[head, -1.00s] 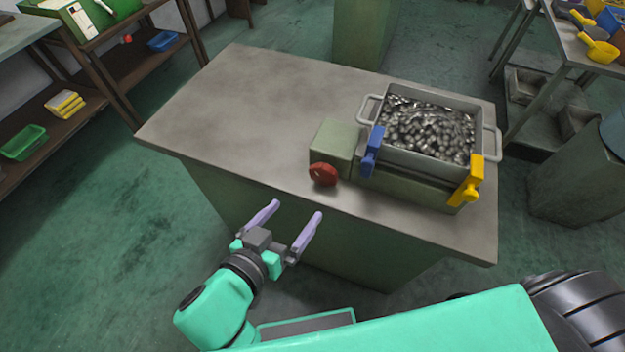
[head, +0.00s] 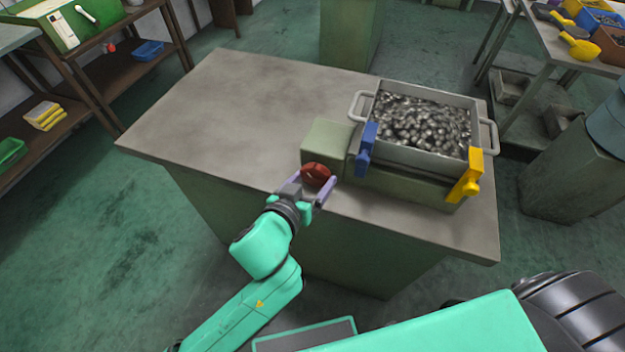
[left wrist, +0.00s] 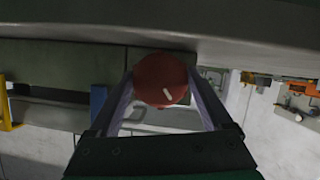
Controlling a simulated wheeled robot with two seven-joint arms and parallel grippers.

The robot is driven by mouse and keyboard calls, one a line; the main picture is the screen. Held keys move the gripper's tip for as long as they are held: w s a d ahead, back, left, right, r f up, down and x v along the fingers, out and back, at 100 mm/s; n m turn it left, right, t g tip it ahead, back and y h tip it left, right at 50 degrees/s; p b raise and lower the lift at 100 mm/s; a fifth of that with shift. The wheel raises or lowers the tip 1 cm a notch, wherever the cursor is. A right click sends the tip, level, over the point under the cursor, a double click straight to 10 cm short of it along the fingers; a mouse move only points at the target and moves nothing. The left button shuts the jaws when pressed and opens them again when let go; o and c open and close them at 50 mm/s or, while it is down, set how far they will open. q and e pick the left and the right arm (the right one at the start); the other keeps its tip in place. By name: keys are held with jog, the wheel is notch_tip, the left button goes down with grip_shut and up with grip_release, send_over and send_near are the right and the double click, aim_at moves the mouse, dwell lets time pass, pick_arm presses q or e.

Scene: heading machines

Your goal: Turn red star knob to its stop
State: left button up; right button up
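The red star knob (head: 317,175) sits on the front of the green-grey machine housing (head: 327,141), near the table's front edge. My left gripper (head: 313,186) is at the knob, with its lilac fingers on either side of it. In the left wrist view the knob (left wrist: 162,80) fills the space between the fingertips, and its face has a pale mark pointing down and right. I see no clear gap between knob and fingers, but cannot tell whether they grip it. My right gripper is not in view.
A grey bin of metal parts (head: 423,121) stands on the machine, with a blue clamp (head: 366,150) and a yellow clamp (head: 467,178) at its front corners. The left part of the table (head: 215,115) is clear. Shelves stand far left; a side table (head: 545,62) stands right.

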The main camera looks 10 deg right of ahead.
pick_arm(q)
jog(key=c, duration=0.5)
jog(key=shift+r+m+y+p, duration=0.1)
jog(key=shift+m+y+p, duration=0.3)
jog(key=shift+m+p, duration=0.15)
jog(key=shift+d+m+t+p, duration=0.1)
jog(key=shift+m+t+p, duration=0.2)
jog(key=shift+m, duration=0.15)
jog(key=shift+m+t+y, duration=0.3)
jog(key=shift+m+y, duration=0.3)
jog(key=shift+m, duration=0.1)
jog(key=shift+s+m+t+y, duration=0.1)
jog(key=shift+m+t+y, duration=0.25)
jog(key=shift+m, duration=0.25)
